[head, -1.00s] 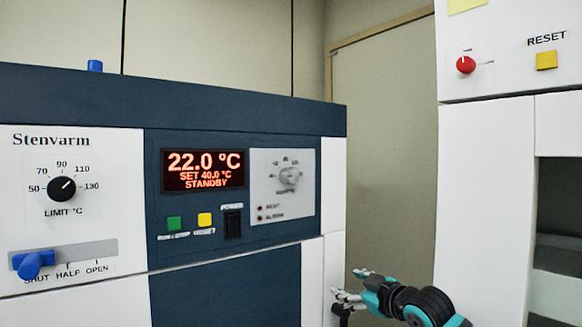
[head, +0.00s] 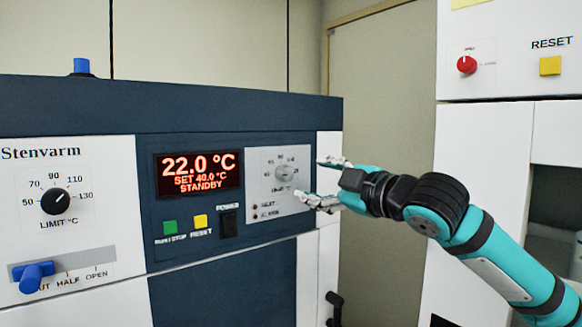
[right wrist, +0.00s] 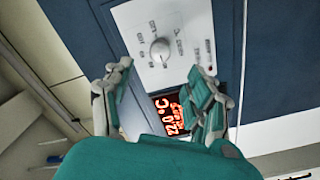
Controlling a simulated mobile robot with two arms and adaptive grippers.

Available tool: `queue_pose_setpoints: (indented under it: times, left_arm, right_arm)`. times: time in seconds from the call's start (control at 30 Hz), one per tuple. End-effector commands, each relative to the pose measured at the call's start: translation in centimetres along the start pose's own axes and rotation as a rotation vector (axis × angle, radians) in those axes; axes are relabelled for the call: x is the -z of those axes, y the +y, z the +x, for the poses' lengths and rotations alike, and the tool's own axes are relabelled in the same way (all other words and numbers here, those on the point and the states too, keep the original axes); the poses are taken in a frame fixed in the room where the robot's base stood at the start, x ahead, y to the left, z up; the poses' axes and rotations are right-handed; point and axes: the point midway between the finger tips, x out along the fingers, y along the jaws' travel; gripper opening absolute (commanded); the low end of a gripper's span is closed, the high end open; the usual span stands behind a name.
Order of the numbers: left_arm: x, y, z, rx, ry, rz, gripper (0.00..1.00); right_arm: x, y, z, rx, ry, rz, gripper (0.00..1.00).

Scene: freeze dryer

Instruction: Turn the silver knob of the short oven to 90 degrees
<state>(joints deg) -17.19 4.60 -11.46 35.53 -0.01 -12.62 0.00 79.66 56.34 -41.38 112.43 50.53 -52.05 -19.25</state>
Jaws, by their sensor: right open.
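The short oven (head: 220,100) has a white and dark blue front. Its silver knob (head: 285,173) sits on a light grey dial plate right of the red display (head: 198,173), which reads 22.0 °C, SET 40.0 °C, STANDBY. The silver knob also shows in the right wrist view (right wrist: 160,50), beyond the fingertips and roughly between them. My right gripper (head: 318,180) is open and empty, just right of the knob and apart from it. Its two fingers also show in the right wrist view (right wrist: 160,85). The knob's exact angle is too small to read. My left gripper is not in view.
A black LIMIT knob (head: 55,201) and a blue lever (head: 33,275) are on the oven's left. Green (head: 170,227) and yellow (head: 201,221) buttons and a black power switch (head: 228,223) sit below the display. A tall white unit (head: 480,140) stands at the right.

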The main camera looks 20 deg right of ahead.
Motion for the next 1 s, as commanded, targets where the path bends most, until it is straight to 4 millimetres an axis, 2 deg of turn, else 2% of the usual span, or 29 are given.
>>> queue_pose_setpoints:
  times: [0.03,0.2,0.4,0.57,0.83,1.0]
  left_arm:
    - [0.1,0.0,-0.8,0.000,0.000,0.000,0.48]
    - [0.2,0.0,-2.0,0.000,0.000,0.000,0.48]
    - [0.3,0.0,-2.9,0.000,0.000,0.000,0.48]
    - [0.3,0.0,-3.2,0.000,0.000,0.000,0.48]
    - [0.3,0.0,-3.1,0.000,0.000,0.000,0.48]
    - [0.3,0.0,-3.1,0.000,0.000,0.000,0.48]
  right_arm:
    - [0.3,0.3,1.2,0.002,0.001,0.004,0.57]
    - [0.2,0.3,4.7,0.002,0.000,0.003,0.57]
    - [0.1,0.2,7.5,0.001,0.001,0.002,0.57]
    - [0.0,0.1,8.5,-0.001,0.000,0.000,0.57]
    - [0.0,0.0,8.6,-0.001,0.001,0.000,0.57]
    - [0.0,0.0,8.6,-0.001,0.001,0.000,0.36]
